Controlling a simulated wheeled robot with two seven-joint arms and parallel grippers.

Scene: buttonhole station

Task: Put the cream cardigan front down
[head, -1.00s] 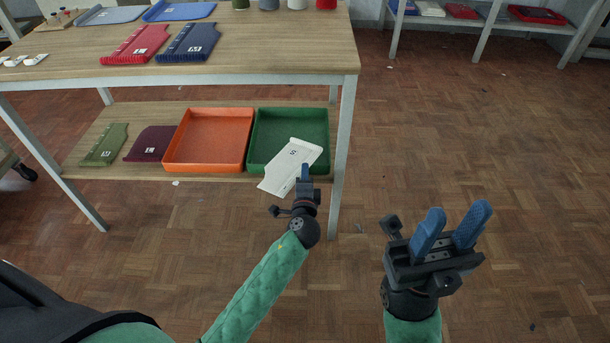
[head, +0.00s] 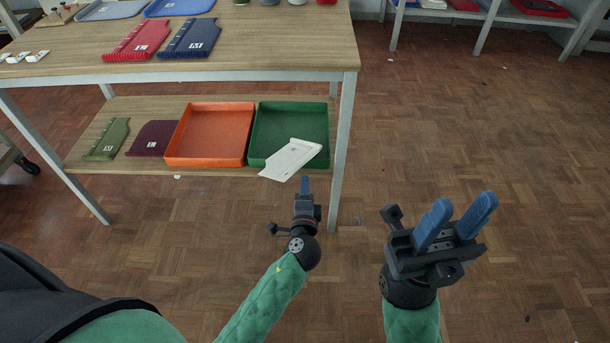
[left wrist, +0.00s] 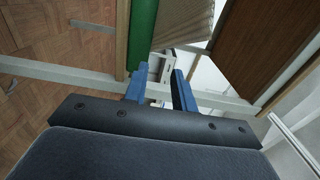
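The cream cardigan front (head: 291,160) is a pale flat piece with a small dark mark. In the head view it lies across the front right part of the green tray (head: 318,112), its near left end sticking out past the tray's front wall and the shelf edge. My left gripper (head: 305,182) is just in front of the piece's near end, with a small gap in the picture. In the left wrist view its blue fingers (left wrist: 161,78) stand apart with nothing clearly between them. My right gripper (head: 462,205) is open and empty over the floor at right.
An orange tray (head: 168,150) stands left of the green one on the lower shelf (head: 88,164). A maroon piece (head: 152,139) and an olive piece (head: 107,140) lie further left. The table leg (head: 342,150) is close right of the green tray.

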